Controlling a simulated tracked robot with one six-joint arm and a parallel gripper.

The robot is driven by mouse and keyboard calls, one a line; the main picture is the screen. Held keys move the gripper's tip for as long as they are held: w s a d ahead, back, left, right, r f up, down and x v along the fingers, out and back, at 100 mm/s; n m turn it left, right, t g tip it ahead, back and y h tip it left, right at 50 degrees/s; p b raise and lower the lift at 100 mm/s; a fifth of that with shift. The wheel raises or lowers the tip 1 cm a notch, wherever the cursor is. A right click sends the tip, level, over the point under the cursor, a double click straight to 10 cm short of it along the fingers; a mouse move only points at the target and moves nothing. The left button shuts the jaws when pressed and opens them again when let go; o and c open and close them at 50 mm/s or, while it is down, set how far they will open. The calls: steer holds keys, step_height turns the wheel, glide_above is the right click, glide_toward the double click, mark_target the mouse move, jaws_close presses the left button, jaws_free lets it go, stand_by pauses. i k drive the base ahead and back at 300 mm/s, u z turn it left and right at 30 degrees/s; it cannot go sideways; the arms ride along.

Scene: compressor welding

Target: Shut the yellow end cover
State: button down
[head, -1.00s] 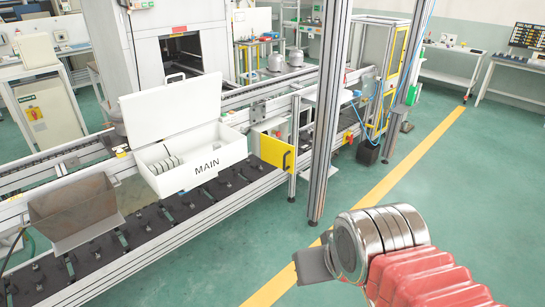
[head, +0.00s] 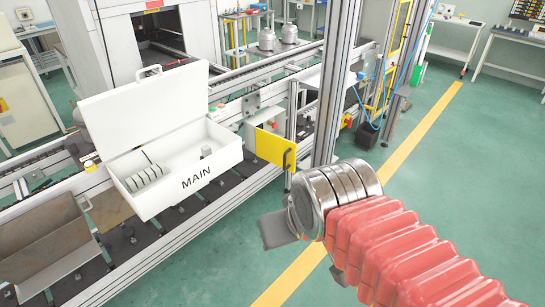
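The yellow end cover (head: 271,147) is a flat yellow panel with a dark handle (head: 287,158) on its right edge. It stands at the end of the conveyor line, near the middle of the head view, beside the white MAIN box. It appears swung out, at an angle to the line. My gripper (head: 275,229) is at the lower middle, in front of and below the cover in the picture, apart from it. Only a grey flat part of it shows beyond the round metal wrist, so its fingers cannot be made out.
A white box marked MAIN (head: 186,182) with its lid up sits on the conveyor. A brown metal bin (head: 45,250) is at the left. An aluminium post (head: 333,95) stands just right of the cover. Green floor (head: 440,180) with a yellow line is open at the right.

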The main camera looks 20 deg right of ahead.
mark_target(281, 152)
steer(key=u, duration=0.15)
steer(key=i, duration=1.3)
steer(key=u, duration=0.1)
